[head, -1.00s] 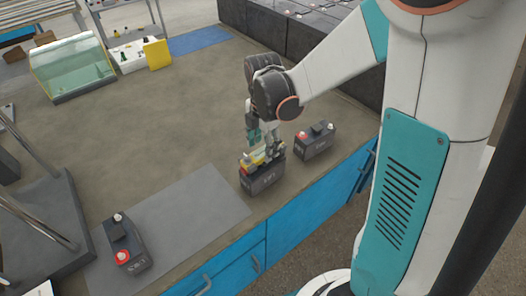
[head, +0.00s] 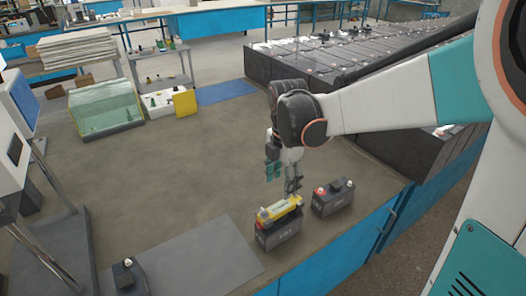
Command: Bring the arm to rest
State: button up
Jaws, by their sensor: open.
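My gripper (head: 282,176) hangs from my arm above the bench, its fingers apart and empty. Just below it and slightly apart stands a dark battery (head: 278,232) with a yellow piece (head: 280,208) across its top. To its right stands a second dark battery (head: 333,199) with a red cap. A third dark battery (head: 129,275) shows at the bottom left, cut by the picture's edge.
The bench top (head: 190,170) is mostly clear at centre left. A grey mat (head: 185,260) lies in front. A glass-fronted case (head: 104,108) and a white tray (head: 165,103) stand at the back left. Rows of dark batteries (head: 340,75) stand behind my arm.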

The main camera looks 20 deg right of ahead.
jog(key=s+r+m+t, duration=0.3)
jog(key=s+m, duration=0.4)
jog(key=m, duration=0.4)
jog(key=s+r+m+t, duration=0.4)
jog(key=s+m, duration=0.4)
jog(key=m, duration=0.3)
dwell(2.8)
